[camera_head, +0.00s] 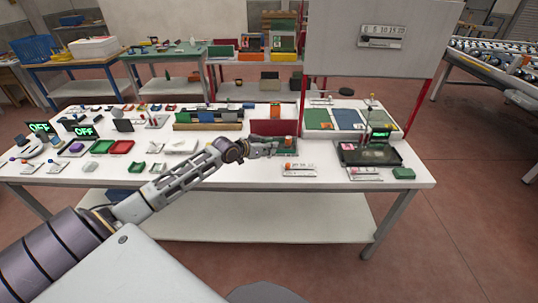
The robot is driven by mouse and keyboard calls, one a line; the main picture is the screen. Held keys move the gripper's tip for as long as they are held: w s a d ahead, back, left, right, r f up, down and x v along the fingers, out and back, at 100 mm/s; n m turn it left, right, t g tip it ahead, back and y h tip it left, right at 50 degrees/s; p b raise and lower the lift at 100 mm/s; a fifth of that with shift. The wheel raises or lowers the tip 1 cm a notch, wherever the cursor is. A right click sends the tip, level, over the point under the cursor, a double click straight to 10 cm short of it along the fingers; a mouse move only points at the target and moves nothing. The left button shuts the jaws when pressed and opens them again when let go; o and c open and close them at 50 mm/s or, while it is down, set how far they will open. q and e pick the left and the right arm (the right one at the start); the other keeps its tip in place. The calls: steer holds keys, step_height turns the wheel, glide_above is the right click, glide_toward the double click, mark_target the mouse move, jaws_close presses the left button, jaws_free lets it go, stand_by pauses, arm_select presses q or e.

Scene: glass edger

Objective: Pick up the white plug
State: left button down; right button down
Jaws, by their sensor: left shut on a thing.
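My left gripper (269,149) is at the end of the arm from the left, over the table by a green tray (291,152). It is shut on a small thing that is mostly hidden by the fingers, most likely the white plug. The plug is too small here to make out its shape, or to tell whether it is clear of what is under it. An orange piece (289,140) stands at the tray, just right of the fingers. My right gripper is not in view.
The white table (235,173) holds many small parts. A red panel (274,127) stands behind the gripper. Two "OFF" displays (84,131) are at the left. A dark tray (365,156) and a green block (404,173) are at the right.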

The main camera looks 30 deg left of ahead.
arm_select(q)
steer(key=shift+r, duration=1.2)
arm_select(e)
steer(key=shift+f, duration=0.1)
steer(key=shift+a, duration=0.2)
